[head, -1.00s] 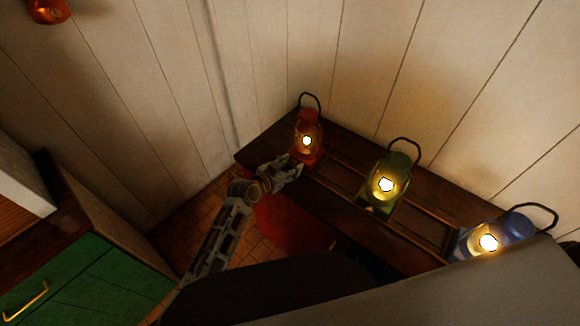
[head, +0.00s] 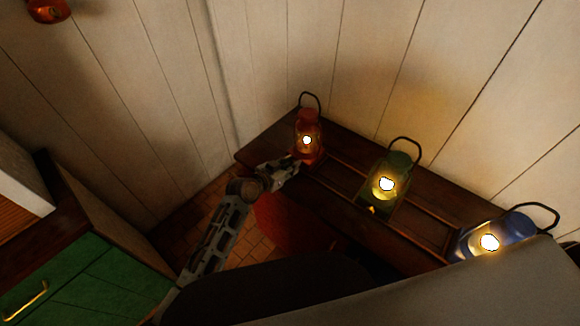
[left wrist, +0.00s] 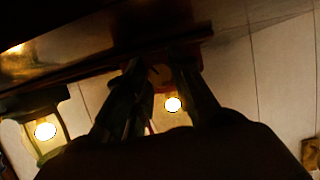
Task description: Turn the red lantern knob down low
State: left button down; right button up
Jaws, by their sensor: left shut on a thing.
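The red lantern (head: 308,121) stands upright, its flame lit, at the far left end of a dark wooden counter. My left gripper (head: 294,164) is at the lower front of this lantern, shut on its knob. In the left wrist view the two fingers (left wrist: 158,70) close in front of the lantern's base, and its round flame (left wrist: 173,104) shows between them. The knob itself is small, dark and mostly hidden by the fingers. My right gripper is out of view.
A lit green lantern (head: 396,165) and a lit blue lantern (head: 511,228) stand further right on the counter (head: 345,159). Pale plank walls (head: 350,60) close in behind. A green cabinet (head: 80,285) stands at lower left. A red object (head: 47,10) is at upper left.

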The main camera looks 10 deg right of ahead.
pick_arm(q)
jog(key=shift+f+n+g+h+b, duration=0.15)
jog(key=shift+n+g+h+b, duration=0.25)
jog(key=shift+n+b, duration=0.35)
jog(key=shift+n, duration=0.35)
jog(key=c, duration=1.3)
grip_release()
jog(key=shift+o, duration=0.5)
jog(key=shift+a, duration=0.15)
jog(key=shift+s+a+r, duration=0.15)
jog(key=shift+a+r, duration=0.1)
jog(key=shift+a, duration=0.1)
jog(key=v, duration=1.1)
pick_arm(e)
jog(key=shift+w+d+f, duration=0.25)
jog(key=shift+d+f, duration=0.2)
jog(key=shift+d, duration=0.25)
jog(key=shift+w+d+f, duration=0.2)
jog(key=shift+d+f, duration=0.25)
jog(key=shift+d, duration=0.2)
